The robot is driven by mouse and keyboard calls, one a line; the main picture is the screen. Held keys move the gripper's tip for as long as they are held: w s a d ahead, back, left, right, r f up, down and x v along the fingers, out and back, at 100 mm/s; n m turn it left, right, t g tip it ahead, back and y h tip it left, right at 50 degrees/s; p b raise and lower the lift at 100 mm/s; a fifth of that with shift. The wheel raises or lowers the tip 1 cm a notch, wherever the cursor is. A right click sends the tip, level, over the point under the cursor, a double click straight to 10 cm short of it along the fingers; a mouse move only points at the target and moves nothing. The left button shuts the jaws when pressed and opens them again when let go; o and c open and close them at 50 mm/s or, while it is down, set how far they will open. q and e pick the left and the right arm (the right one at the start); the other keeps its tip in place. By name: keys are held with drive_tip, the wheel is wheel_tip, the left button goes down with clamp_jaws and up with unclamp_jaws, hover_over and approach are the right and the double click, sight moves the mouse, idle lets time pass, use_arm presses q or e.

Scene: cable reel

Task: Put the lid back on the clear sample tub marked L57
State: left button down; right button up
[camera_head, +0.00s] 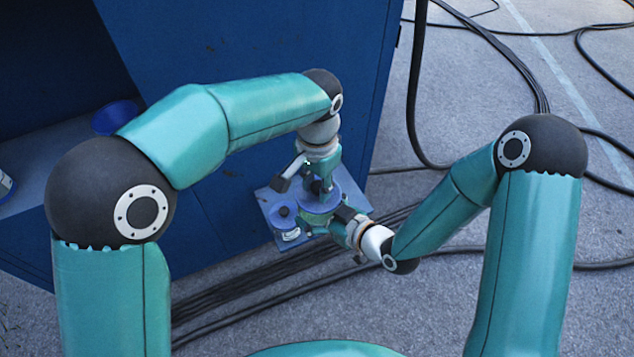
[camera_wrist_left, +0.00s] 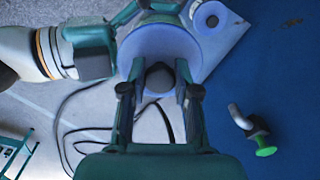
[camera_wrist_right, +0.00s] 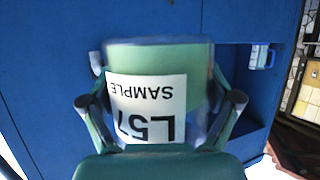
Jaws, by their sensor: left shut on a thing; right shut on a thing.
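My left gripper (camera_head: 322,192) points down and is shut on the dark knob (camera_wrist_left: 160,78) of a round lilac-blue lid (camera_wrist_left: 145,45). The lid also shows in the head view (camera_head: 333,202), directly above the tub. The clear tub (camera_wrist_right: 155,55) has greenish contents and a white label, "L57 SAMPLE" (camera_wrist_right: 148,105), which appears upside down in the right wrist view. My right gripper (camera_wrist_right: 160,110) is shut around the tub's sides, coming from the right in the head view. The contact between lid and rim is hidden, so I cannot tell whether the lid is seated.
A second small tub with a blue lid (camera_head: 286,213) stands close by on a blue platform (camera_head: 267,199). A blue cabinet (camera_head: 270,50) rises behind. A lever with a green end (camera_wrist_left: 250,130) sticks out from the blue surface. Black cables (camera_head: 420,90) run across the grey ground.

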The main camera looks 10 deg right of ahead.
use_arm(q)
drive_tip(key=shift+f, duration=0.45)
drive_tip(key=c, duration=0.8)
unclamp_jaws()
drive_tip(key=shift+o, duration=0.2)
drive_tip(key=shift+r, duration=0.1)
wheel_tip(320, 180, up, 12)
drive_tip(key=shift+f, duration=0.2)
drive_tip(key=shift+w+f, duration=0.1)
